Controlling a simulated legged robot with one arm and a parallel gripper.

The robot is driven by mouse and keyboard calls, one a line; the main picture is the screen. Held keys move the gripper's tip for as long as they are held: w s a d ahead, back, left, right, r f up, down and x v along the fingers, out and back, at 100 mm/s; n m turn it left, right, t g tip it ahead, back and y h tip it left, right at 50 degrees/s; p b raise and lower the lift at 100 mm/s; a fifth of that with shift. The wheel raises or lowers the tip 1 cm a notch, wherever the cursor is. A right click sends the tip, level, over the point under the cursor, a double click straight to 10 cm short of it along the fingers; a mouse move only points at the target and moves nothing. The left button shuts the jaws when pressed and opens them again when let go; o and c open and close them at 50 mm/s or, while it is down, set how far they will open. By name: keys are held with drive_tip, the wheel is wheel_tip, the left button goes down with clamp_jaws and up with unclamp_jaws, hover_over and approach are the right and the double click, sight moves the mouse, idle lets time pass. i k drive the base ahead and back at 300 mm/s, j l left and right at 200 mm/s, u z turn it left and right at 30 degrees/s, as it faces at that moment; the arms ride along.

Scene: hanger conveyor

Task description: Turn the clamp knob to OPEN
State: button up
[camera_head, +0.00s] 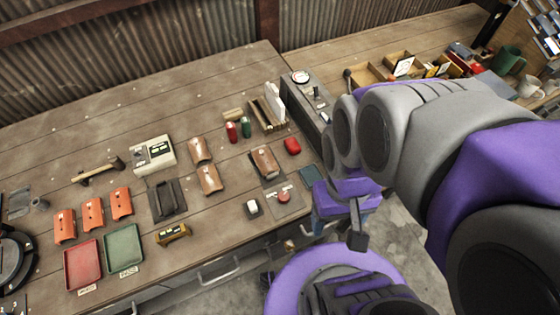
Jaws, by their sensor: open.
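A dark grey fixture plate (272,180) lies near the table's front edge, with a brown curved piece (265,161) on it. A small round red knob (283,196) sits at the plate's near end. No OPEN marking can be read from here, and I cannot tell for certain that this is the clamp knob. My gripper (357,237) hangs to the right of the plate, past the table edge, apart from the knob. It is open; only a dark finger part shows below its purple body, and nothing is seen in it.
A grey panel (318,98) with a round dial stands at the table's back right, partly behind my arm. A white switch block (252,208) and red oval object (292,146) flank the fixture. Orange pieces (93,213) and red and green trays (123,246) lie left.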

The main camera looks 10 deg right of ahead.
sight(284, 197)
drive_tip(key=k+j+u, duration=0.45)
drive_tip(key=k+j, duration=0.2)
drive_tip(key=k, duration=0.15)
